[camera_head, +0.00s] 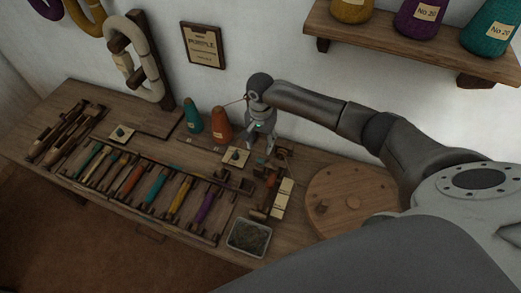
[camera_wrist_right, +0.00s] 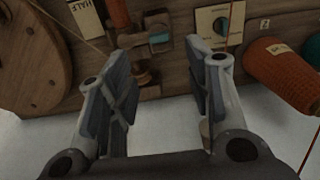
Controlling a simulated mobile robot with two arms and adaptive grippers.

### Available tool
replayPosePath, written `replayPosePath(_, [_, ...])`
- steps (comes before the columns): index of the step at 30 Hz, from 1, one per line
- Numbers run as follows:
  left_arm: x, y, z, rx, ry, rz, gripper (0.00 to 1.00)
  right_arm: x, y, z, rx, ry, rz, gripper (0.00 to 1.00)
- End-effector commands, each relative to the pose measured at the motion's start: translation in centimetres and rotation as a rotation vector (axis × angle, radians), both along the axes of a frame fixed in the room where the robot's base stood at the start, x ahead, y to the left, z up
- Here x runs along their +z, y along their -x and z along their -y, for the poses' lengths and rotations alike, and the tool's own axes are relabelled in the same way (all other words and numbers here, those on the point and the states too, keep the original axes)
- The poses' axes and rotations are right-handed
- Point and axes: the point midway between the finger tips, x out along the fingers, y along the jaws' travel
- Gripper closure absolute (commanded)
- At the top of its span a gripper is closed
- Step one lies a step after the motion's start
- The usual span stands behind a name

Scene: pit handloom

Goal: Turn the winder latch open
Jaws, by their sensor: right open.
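The winder (camera_head: 272,172) is a small wooden mechanism on the bench, to the right of the row of colored bobbins. In the right wrist view its brown wooden post (camera_wrist_right: 143,68) stands beside a small dark bracket with a pale blue face (camera_wrist_right: 159,38), which may be the latch. My right gripper (camera_head: 261,149) is above the back of the winder, pointing down. In the wrist view its two fingers (camera_wrist_right: 158,58) are spread on either side of the post and bracket, with nothing held. I cannot tell whether they touch. My left gripper is not in view.
A dial plate (camera_head: 236,156), orange cone (camera_head: 221,125) and teal cone (camera_head: 193,119) stand left of the gripper. A round wooden disc (camera_head: 350,192) lies to the right. A grey tray (camera_head: 249,237) is at the front edge. A yarn shelf (camera_head: 410,45) hangs above.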

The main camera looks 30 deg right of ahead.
Motion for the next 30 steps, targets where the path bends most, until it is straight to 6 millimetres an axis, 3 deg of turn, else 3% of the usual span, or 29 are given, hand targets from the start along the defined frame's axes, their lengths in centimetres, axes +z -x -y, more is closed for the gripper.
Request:
replayPosePath(7, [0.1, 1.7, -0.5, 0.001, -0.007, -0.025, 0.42, -4.8, 0.1, 0.0, -0.001, 0.002, -0.004, 0.54])
replayPosePath(15, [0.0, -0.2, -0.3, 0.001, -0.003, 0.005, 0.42, -8.6, 0.1, 0.0, -0.001, 0.001, -0.002, 0.54])
replayPosePath(20, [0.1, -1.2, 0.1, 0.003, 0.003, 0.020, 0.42, -9.5, 0.1, 0.0, -0.001, 0.000, 0.000, 0.54])
replayPosePath(29, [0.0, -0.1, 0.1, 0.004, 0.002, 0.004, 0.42, -9.7, 0.1, 0.0, 0.000, 0.000, 0.000, 0.54])
replayPosePath(30, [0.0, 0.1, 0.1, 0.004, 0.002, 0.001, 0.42, -9.6, 0.1, 0.0, 0.000, 0.000, 0.000, 0.59])
